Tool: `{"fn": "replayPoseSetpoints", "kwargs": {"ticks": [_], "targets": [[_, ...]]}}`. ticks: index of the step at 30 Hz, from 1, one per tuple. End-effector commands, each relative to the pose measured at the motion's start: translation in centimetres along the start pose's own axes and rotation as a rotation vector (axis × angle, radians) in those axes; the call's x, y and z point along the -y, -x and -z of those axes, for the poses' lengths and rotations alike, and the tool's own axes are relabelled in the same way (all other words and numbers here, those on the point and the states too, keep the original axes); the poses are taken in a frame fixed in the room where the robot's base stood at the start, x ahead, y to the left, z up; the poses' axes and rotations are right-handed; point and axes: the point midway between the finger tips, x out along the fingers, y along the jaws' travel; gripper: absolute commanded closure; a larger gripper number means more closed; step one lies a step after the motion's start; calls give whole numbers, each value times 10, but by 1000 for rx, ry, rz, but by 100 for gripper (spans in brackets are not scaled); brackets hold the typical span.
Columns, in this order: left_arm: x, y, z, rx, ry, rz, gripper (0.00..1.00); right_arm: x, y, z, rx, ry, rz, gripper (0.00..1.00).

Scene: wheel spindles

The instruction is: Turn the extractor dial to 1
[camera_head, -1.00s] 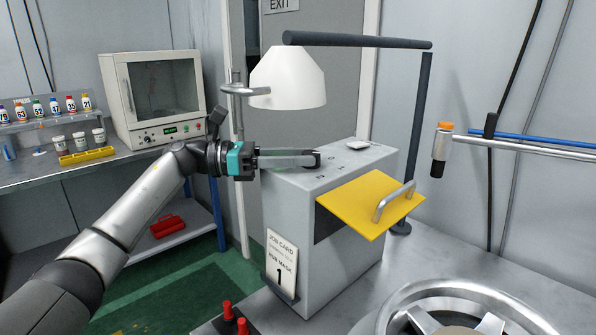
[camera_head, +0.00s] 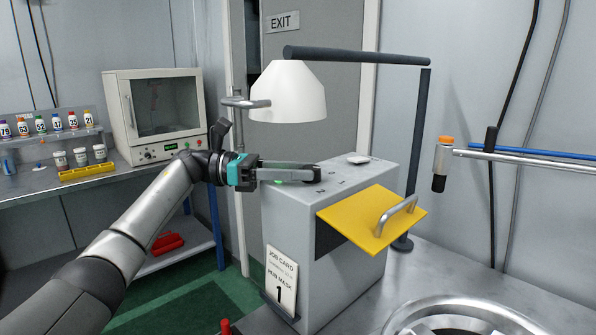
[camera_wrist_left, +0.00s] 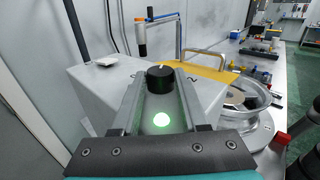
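The extractor dial is a small black knob (camera_wrist_left: 160,78) with a white mark, on top of the grey extractor box (camera_head: 345,250). My left gripper (camera_head: 312,174) lies level over the box top with its tips at the dial. In the left wrist view, the two fingers (camera_wrist_left: 162,76) are apart, with the dial between their tips; a narrow gap seems to show beside it. A green light (camera_wrist_left: 161,120) glows on the box between the fingers. A job card (camera_head: 281,280) on the box front reads "HUB MASK 1". My right gripper is out of view.
A white lamp-like hood (camera_head: 288,92) hangs above the gripper from a dark bar (camera_head: 358,52). A yellow flap (camera_head: 365,222) with a metal handle juts from the box. A metal wheel (camera_head: 455,318) lies at front right. A small white dish (camera_head: 358,159) sits on the box.

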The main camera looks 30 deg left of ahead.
Motion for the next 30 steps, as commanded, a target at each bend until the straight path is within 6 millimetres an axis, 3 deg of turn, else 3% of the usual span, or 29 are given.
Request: {"fn": "replayPoseSetpoints", "kwargs": {"ticks": [1,7,17,20,30], "targets": [[0,0,1,-1,1,1,50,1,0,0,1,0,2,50],[0,0,0,-1,0,0,28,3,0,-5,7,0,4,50],[0,4,0,0,-1,-2,27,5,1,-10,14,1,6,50],[-1,15,0,0,-1,-3,27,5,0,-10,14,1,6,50],[-1,86,-1,1,-2,-4,27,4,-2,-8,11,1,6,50]]}}
